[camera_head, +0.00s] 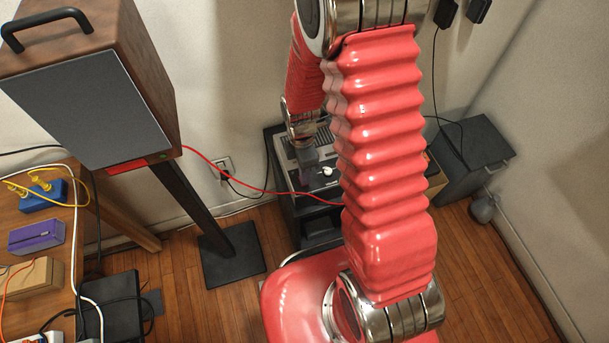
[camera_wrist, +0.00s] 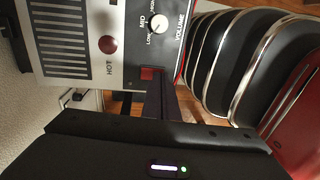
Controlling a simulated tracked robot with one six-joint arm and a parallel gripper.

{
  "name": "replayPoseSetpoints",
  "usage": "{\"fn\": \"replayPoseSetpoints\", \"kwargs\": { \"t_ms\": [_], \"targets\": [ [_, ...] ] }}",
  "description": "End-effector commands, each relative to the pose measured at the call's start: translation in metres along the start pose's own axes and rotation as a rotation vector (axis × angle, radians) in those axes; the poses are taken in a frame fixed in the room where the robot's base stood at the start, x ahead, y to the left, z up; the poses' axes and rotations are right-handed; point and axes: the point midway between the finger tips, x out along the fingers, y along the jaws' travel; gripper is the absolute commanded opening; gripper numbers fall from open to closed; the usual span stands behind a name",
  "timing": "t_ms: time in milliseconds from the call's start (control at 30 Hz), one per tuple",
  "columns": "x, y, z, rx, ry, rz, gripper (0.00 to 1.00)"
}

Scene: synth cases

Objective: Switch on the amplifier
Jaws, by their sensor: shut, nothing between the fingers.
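The amplifier (camera_head: 318,213) is a dark box on the floor against the wall, partly hidden behind my arm in the head view. In the wrist view its light-grey panel (camera_wrist: 90,12) fills the upper left, with a vent grille, a white VOLUME dial (camera_wrist: 158,25) and a dark red round light or button (camera_wrist: 107,44) marked HOT. A small red square switch (camera_wrist: 151,73) sits at the panel's lower edge. My gripper (camera_wrist: 157,88) is shut and empty, its fingertips right by the red switch; contact cannot be told. It also shows over the amplifier in the head view (camera_head: 309,160).
A wooden speaker (camera_head: 90,105) on a black stand is at left, with a red cable (camera_head: 235,180) running to the amplifier. A wooden table (camera_head: 60,290) with boxes and cables is at far left. A black cabinet (camera_head: 475,150) stands right.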

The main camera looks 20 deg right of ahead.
Motion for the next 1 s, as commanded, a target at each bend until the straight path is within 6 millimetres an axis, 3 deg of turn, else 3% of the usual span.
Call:
{"fn": "replayPoseSetpoints", "kwargs": {
  "t_ms": [200, 1000],
  "targets": [
    [0.0087, 0.0000, 0.0006, 0.001, 0.000, 0.001, 0.00],
    [0.0107, 0.0037, 0.0003, 0.001, 0.000, -0.001, 0.00]
  ]
}}
